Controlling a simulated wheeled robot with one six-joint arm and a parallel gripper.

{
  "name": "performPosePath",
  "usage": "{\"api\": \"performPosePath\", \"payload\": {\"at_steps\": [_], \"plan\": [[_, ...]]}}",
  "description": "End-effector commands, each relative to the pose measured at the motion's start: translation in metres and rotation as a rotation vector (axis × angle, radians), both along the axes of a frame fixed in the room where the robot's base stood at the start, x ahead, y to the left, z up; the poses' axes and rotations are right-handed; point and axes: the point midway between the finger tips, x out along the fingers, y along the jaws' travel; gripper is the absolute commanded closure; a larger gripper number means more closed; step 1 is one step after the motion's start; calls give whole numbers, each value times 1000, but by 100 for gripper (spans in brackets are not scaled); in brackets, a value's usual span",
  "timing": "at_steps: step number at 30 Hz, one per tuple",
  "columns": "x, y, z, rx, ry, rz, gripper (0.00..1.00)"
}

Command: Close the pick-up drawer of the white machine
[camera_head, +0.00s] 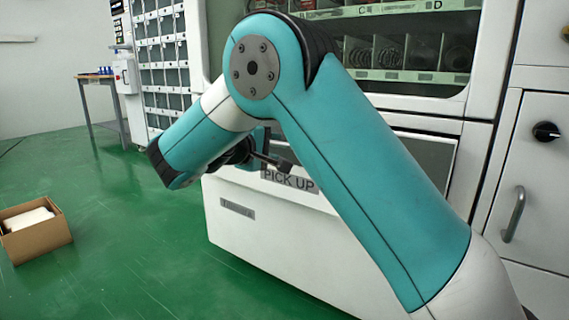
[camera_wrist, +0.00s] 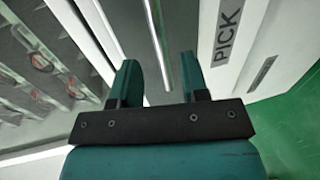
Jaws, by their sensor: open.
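The white machine (camera_head: 270,235) stands across the middle of the head view, its lower front partly hidden by my arm. A grey "PICK UP" label (camera_head: 290,181) is on its front, just below the dark pick-up drawer area (camera_head: 428,158). The wrist view shows the label (camera_wrist: 228,35) sideways on a white panel at right. My gripper (camera_wrist: 160,75) is open and empty, its two teal fingers pointing at a grey surface with a pale strip (camera_wrist: 160,45) beside the labelled panel. In the head view my gripper is mostly hidden at the label's upper left. How far the drawer is open is unclear.
Glass-fronted shelves (camera_head: 405,50) are above the pick-up area. A white cabinet with a handle (camera_head: 514,214) stands at right. An open cardboard box (camera_head: 38,237) sits on the green floor at left. A table (camera_head: 93,77) is farther back. The floor between is clear.

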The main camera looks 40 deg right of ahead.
Motion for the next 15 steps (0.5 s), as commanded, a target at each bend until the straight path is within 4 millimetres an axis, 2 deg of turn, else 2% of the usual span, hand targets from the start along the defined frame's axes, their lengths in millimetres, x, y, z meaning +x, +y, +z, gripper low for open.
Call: {"api": "performPosePath", "payload": {"at_steps": [1,6,9,15], "plan": [[0,-4,-8,1,-5,-2,59],[10,-34,-12,0,-2,-5,59],[15,-46,-12,0,-3,-3,59],[19,-56,-12,-1,-1,-2,59]]}}
